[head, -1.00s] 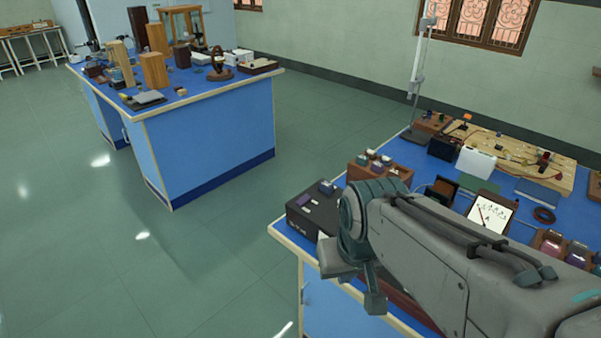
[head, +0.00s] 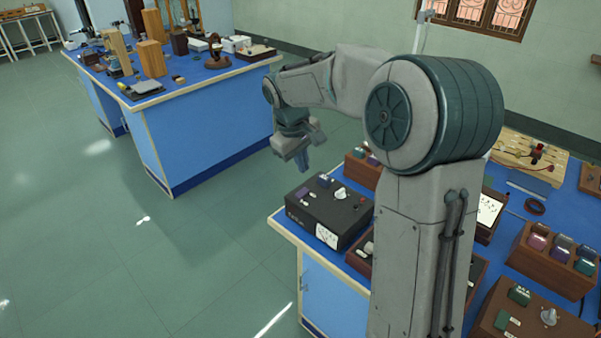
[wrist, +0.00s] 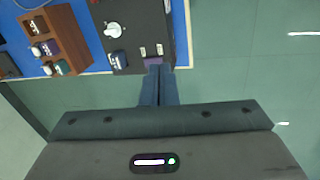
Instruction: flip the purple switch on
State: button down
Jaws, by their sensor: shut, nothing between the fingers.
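A black box (head: 322,214) stands on the near bench's left corner. On top, a purple switch (head: 302,192) shows near its left edge; whether it is on or off is too small to tell. My gripper (head: 303,165) is shut and empty, pointing down, and appears above and behind the box in the head view. In the wrist view the shut fingers (wrist: 160,72) reach the edge of the box (wrist: 142,15), with their tips beside or over the purple switch (wrist: 153,62), partly overlapping it. Contact cannot be told.
The box also bears a white knob (head: 340,193), a dark blue piece (head: 325,181) and a meter (head: 326,235). A wooden box with coloured parts (wrist: 66,35) stands beside it in the wrist view. Open floor (head: 210,240) lies left of the bench.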

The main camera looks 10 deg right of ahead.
jog(key=n+y+p, duration=0.1)
send_over(305, 190)
jog(key=s+a, duration=0.1)
jog(key=a, duration=0.1)
notch_tip(305, 190, down, 2)
jog(key=shift+s, duration=0.2)
jog(key=f+p, duration=0.1)
jog(key=f, duration=0.3)
jog(key=d+f+p, duration=0.1)
jog(key=f, duration=0.4)
jog(key=w+f+p, duration=0.1)
jog(key=f, duration=0.4)
jog(key=shift+d, duration=0.3)
